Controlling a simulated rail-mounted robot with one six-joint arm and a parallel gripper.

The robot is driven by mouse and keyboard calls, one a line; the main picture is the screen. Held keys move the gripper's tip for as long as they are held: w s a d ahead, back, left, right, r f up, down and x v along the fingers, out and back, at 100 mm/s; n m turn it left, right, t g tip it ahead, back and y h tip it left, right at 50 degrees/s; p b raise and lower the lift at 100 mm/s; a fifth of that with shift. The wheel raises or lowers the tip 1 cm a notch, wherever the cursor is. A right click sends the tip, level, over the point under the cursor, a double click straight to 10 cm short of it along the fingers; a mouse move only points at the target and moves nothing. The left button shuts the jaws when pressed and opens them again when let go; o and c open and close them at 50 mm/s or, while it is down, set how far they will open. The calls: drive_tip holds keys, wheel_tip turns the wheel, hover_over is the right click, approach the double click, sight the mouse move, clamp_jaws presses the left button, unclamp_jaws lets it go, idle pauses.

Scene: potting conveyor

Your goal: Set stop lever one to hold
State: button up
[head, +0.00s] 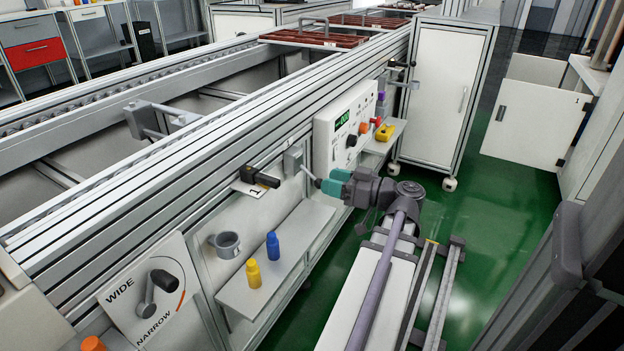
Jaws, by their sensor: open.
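A black lever (262,177) sticks out from the conveyor's side rail, above a small white plate (248,190) marked with what looks like a 1. It looks like stop lever one; its hold position cannot be read. My gripper (328,184), with teal fingers, is open to the right of that lever and apart from it. Its fingertips are close to the end of a thin rod from a grey box (293,160) on the rail; whether they touch cannot be told.
A control panel (340,130) with green display and knobs is behind my gripper. Below the rail, a shelf (270,275) holds a blue bottle (272,246) and yellow bottle (253,274). A grey ring holder (226,243) and WIDE/NARROW dial (150,295) are left.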

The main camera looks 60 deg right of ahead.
sight(313, 177)
drive_tip(key=x, duration=0.5)
drive_tip(key=shift+w, duration=0.35)
drive_tip(key=shift+c, duration=0.2)
clamp_jaws()
